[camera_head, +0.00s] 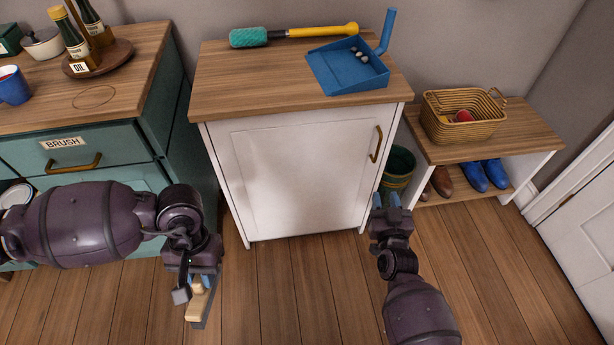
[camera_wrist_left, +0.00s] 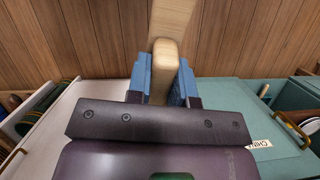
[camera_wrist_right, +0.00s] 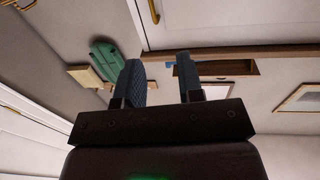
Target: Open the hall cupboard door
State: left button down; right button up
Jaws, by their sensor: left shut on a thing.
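The white cupboard (camera_head: 300,180) stands in the middle of the head view under a wooden top. Its door looks shut, with an upright brass handle (camera_head: 376,143) near the right edge. My right gripper (camera_head: 391,202) is in front of the cupboard's lower right corner, below the handle and apart from it. In the right wrist view its fingers (camera_wrist_right: 161,82) are apart with nothing between them. My left gripper (camera_head: 194,285) is low, left of the cupboard, shut on a pale wooden handle (camera_wrist_left: 166,58). The rest of that held thing is partly hidden.
A blue dustpan (camera_head: 345,72) and a green-headed brush (camera_head: 248,37) lie on the cupboard top. A teal drawer unit (camera_head: 120,140) stands left. A green bin (camera_head: 399,165) and a low shoe bench (camera_head: 520,130) stand right. The floor in front of the cupboard is free.

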pick_arm(q)
jog(key=shift+s+f, duration=0.25)
jog(key=shift+f, duration=0.45)
jog(key=shift+f+b, duration=0.1)
jog(key=shift+b, duration=0.2)
pick_arm(e)
jog(key=w, duration=0.3)
jog(key=shift+w, duration=0.4)
grip_shut()
jog(key=c, duration=0.6)
grip_release()
jog(key=o, duration=0.6)
